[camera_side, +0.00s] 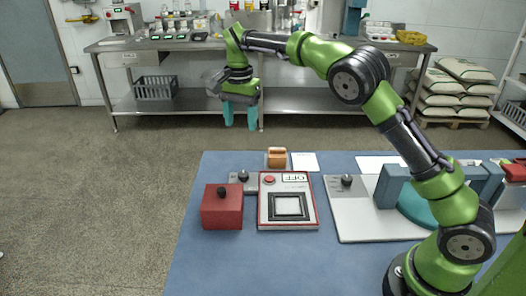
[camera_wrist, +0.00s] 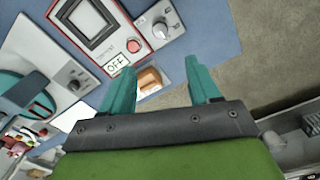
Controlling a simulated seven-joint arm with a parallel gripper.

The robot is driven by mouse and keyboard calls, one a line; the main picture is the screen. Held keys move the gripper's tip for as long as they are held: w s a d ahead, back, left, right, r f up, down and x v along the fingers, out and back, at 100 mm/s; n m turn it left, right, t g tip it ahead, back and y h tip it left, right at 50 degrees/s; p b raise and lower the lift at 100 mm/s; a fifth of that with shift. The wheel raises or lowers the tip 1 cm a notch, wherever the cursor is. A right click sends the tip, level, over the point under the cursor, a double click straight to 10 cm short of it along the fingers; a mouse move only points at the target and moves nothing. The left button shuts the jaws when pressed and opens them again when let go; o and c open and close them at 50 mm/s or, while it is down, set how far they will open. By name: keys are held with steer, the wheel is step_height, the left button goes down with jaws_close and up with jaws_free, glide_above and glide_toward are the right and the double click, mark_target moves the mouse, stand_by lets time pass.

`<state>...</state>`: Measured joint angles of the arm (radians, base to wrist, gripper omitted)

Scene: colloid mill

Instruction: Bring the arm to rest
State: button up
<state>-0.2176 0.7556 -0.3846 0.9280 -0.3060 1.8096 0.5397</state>
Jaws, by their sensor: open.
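My gripper (camera_side: 240,114) hangs from the raised green arm, with its teal fingers pointing down. It is above and beyond the far left part of the blue table (camera_side: 190,262), apart from everything on it. In the wrist view the two teal fingers (camera_wrist: 163,88) are spread apart with nothing held between them. A small orange-brown block (camera_wrist: 149,80) shows beside the left finger there, lower down on the table.
On the table are a red box with a black knob (camera_side: 221,208), a red-edged panel marked OFF (camera_side: 287,222), a white plate with a dial (camera_side: 350,222) and a blue-and-teal machine (camera_side: 390,185). A steel bench (camera_side: 130,44) stands behind. Open floor lies left.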

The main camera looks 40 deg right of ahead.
steer(key=s+r+n+t, duration=0.1)
steer(key=s+n+t, duration=0.1)
steer(key=s, duration=0.8)
steer(key=s+a+r+n+t+y, duration=0.1)
steer(key=s+n, duration=0.3)
steer(key=s, duration=0.6)
steer(key=s+r+n+t+y, duration=0.1)
steer(key=s+r+n+t, duration=0.1)
steer(key=s, duration=0.8)
steer(key=shift+s+a+r+n+t, duration=0.2)
steer(key=shift+a+r+n+t, duration=0.1)
steer(key=shift+n+t, duration=0.7)
